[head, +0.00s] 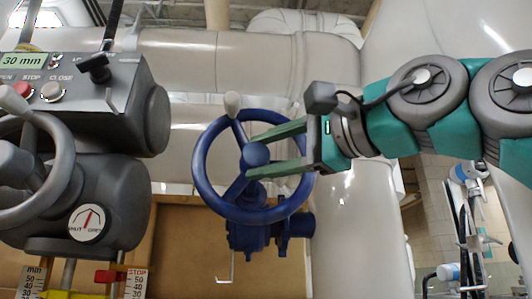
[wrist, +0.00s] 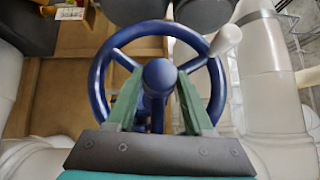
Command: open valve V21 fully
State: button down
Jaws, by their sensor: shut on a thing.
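A blue handwheel (head: 201,160) with spokes, a round hub (head: 256,154) and a pale crank knob (head: 232,103) at its upper rim stands mid-picture on a blue valve body (head: 247,236). I see no V21 label on it. My gripper (head: 250,157) reaches in from the right, its two green fingers above and below the hub. In the wrist view, the fingers (wrist: 158,84) lie on either side of the hub (wrist: 160,74), inside the rim (wrist: 96,88). The knob (wrist: 226,40) is at upper right there. My gripper is shut on the hub; the exact contact is partly hidden.
A grey actuator (head: 130,120) stands at left with a "30 mm" display (head: 22,60), buttons, a grey handwheel (head: 62,165), a dial (head: 87,222) and scales below. Large pale pipes (head: 345,225) run behind and right of the blue wheel. Blue-white equipment (head: 465,180) is at far right.

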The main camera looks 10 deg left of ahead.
jog(key=shift+a, duration=0.1)
jog(key=shift+c, duration=1.5)
grip_release()
jog(key=v, duration=0.8)
jog(key=shift+b, duration=0.3)
